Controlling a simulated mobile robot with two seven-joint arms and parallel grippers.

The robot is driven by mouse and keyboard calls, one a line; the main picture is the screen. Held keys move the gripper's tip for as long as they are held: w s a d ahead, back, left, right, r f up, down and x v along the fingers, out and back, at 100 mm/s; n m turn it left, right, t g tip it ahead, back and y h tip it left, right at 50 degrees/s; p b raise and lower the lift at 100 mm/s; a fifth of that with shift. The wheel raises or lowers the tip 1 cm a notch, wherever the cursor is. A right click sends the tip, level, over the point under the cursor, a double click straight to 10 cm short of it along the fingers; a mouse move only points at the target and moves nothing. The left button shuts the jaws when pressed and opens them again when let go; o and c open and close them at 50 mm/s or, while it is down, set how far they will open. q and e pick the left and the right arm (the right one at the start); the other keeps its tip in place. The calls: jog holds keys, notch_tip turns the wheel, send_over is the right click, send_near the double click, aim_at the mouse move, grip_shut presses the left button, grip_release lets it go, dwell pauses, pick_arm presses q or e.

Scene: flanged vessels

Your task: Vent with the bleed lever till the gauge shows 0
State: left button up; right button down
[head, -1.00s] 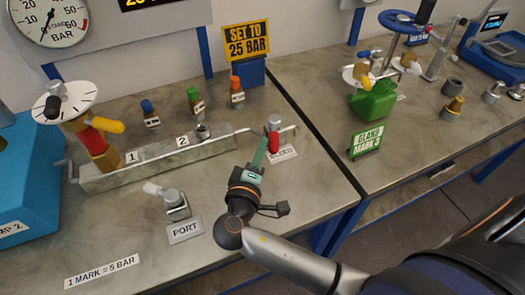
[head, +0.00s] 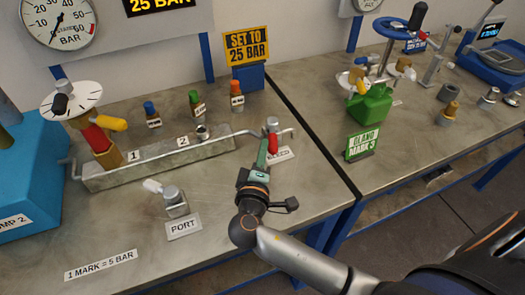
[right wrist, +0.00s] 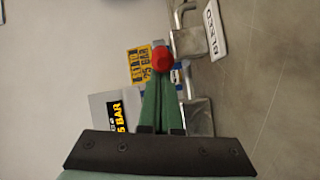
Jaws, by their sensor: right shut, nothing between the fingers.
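The bleed lever (head: 272,124) has a red end and stands on the pipe end at the right of the metal trough, beside a partly hidden label. The right wrist view shows its round red end (right wrist: 162,57) at my fingertips. My right gripper (head: 268,143) is shut with nothing between its green fingers, which also show in the right wrist view (right wrist: 161,85). The fingertips look very close to the lever; I cannot tell if they touch. The gauge (head: 58,20) is at the upper left, its needle pointing down-left near the low end. My left gripper is not in view.
A yellow sign (head: 247,46) reads "SET TO 25 BAR". A PORT fitting (head: 174,203) stands left of my right arm. Several small bottles stand behind the trough (head: 165,160). A green can (head: 373,104) is on the right table. The front of the left table is mostly clear.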

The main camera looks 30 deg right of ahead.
jog(key=shift+s+d+n+t+y, duration=0.25)
jog(key=shift+d+n+t+y, duration=0.05)
jog(key=shift+d, duration=0.1)
jog(key=shift+s+d+n+t+y+p, duration=0.3)
jog(key=shift+d+n+t+y+p, duration=0.15)
jog(key=shift+y, duration=0.25)
jog(key=shift+s+d+n+t+y, duration=0.25)
jog(key=shift+d+n+y, duration=0.15)
jog(key=shift+y, duration=0.3)
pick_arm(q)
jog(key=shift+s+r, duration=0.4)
pick_arm(e)
jog(key=shift+d, duration=0.35)
jog(key=shift+s+d, duration=0.1)
